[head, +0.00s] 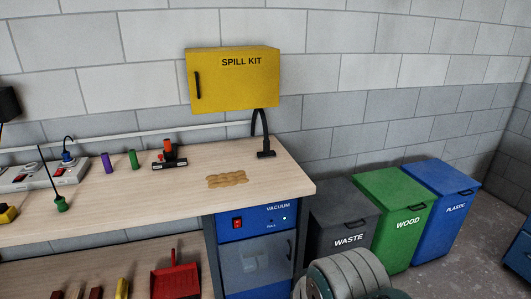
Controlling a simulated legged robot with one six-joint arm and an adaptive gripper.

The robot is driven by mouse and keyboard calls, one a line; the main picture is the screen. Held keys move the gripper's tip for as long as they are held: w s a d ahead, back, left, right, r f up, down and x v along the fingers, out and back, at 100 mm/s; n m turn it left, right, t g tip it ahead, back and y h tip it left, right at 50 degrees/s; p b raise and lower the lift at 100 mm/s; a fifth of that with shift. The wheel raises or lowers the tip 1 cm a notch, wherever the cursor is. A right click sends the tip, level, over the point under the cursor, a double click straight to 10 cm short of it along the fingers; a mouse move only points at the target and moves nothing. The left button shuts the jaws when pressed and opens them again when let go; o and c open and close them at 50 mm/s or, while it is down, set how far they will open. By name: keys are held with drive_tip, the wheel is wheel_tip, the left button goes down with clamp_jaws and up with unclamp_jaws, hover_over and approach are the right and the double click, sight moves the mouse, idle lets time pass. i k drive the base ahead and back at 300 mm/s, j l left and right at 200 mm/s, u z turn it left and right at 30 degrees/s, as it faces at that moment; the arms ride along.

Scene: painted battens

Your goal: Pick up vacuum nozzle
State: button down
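The black vacuum nozzle (266,154) rests on the right part of the wooden workbench (285,180), near its back edge. Its black hose (262,122) curves up from it behind the spill kit cabinet's lower edge. A brown patch of spilled material (227,180) lies on the bench in front and to the left of the nozzle. Below the bench is a blue unit marked VACUUM (262,220) with a red switch (237,223). My gripper is not in view; rounded grey parts at the bottom edge seem to be my arm.
A yellow spill kit cabinet (233,80) hangs above the bench. An orange-and-black tool (169,156), purple (107,163) and green (133,159) cylinders and a power strip (40,174) are farther left. Waste (340,215), wood (393,215) and plastic (442,195) bins stand right.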

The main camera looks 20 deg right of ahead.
sight(267, 153)
drive_tip(key=i+l, duration=0.35)
drive_tip(key=i, duration=0.15)
drive_tip(key=i+l, duration=0.35)
drive_tip(key=i, duration=0.15)
drive_tip(key=i+l, duration=0.35)
drive_tip(key=i, duration=0.2)
